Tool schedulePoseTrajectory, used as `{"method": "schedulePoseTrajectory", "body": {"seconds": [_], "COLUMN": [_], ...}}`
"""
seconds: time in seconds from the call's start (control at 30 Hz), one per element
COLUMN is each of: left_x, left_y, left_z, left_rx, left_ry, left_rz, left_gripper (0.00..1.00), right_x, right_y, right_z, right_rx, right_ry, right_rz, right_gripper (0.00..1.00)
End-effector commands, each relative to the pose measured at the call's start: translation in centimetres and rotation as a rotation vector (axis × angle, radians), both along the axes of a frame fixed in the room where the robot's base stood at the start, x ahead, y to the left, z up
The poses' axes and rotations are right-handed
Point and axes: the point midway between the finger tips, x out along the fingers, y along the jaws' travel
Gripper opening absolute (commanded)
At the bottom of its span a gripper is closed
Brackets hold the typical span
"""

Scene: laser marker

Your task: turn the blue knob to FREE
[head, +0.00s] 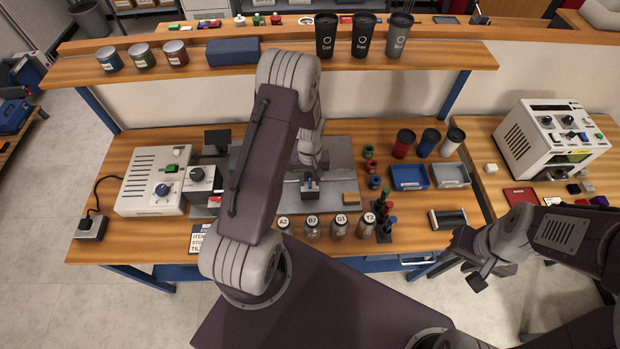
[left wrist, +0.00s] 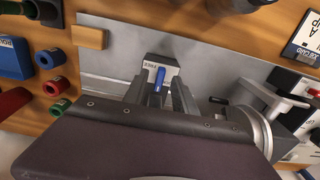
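The blue knob (left wrist: 159,79) is a narrow bar on top of a small pale block (left wrist: 151,68) with a dark label, too small to read surely. In the head view the block (head: 310,185) stands on the grey plate, partly behind my left gripper. My left gripper (left wrist: 160,92) points down over it, its two fingers on either side of the knob with what looks like a small gap, so it seems open. Whether a finger touches the knob is hidden. My right gripper (head: 470,272) is open and empty, off the table's front edge at right.
The grey plate (head: 342,157) lies mid-table, with a wooden block (head: 350,199) on it. A white control box (head: 152,182) stands left. Several labelled jars (head: 312,228) line the front. Blue tray (head: 409,177) and cups (head: 403,144) stand right. A shelf (head: 430,60) runs behind.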

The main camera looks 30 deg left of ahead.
Motion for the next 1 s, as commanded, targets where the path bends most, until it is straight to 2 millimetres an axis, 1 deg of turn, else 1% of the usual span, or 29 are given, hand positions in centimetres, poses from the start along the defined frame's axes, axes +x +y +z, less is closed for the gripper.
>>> {"method": "schedulePoseTrajectory", "body": {"seconds": [0.1, 0.3, 0.33, 0.43, 0.47, 0.77, 1.0], "left_x": [-0.03, 0.02, 0.02, 0.01, 0.01, 0.02, 0.00], "left_y": [-0.01, 0.00, 0.00, 0.00, 0.00, 0.00, 0.05], "left_z": [-0.66, -0.74, -0.74, -0.73, -0.73, -0.73, -0.77], "left_rx": [-0.001, 0.001, 0.001, 0.001, 0.001, 0.000, 0.000], "left_ry": [0.001, -0.001, -0.001, -0.001, -0.001, -0.001, -0.001], "left_rz": [0.000, 0.000, 0.000, 0.000, 0.000, -0.016, -0.124], "left_gripper": [0.33, 0.33, 0.30, 0.02, 0.00, 0.00, 0.00], "right_x": [0.00, 0.00, 0.00, 0.00, 0.00, 0.00, -0.01], "right_y": [0.00, 0.00, 0.00, 0.00, 0.00, 0.00, -0.01], "right_z": [0.17, 0.12, 0.12, 0.12, 0.12, 0.07, -0.22], "right_rx": [0.000, 0.000, 0.000, 0.000, 0.000, 0.000, 0.000], "right_ry": [0.000, 0.000, 0.000, 0.000, 0.000, 0.000, 0.000], "right_rz": [0.000, 0.000, 0.000, 0.000, 0.000, 0.000, 0.000], "right_gripper": [0.36, 0.36, 0.36, 0.36, 0.36, 0.36, 0.36]}}
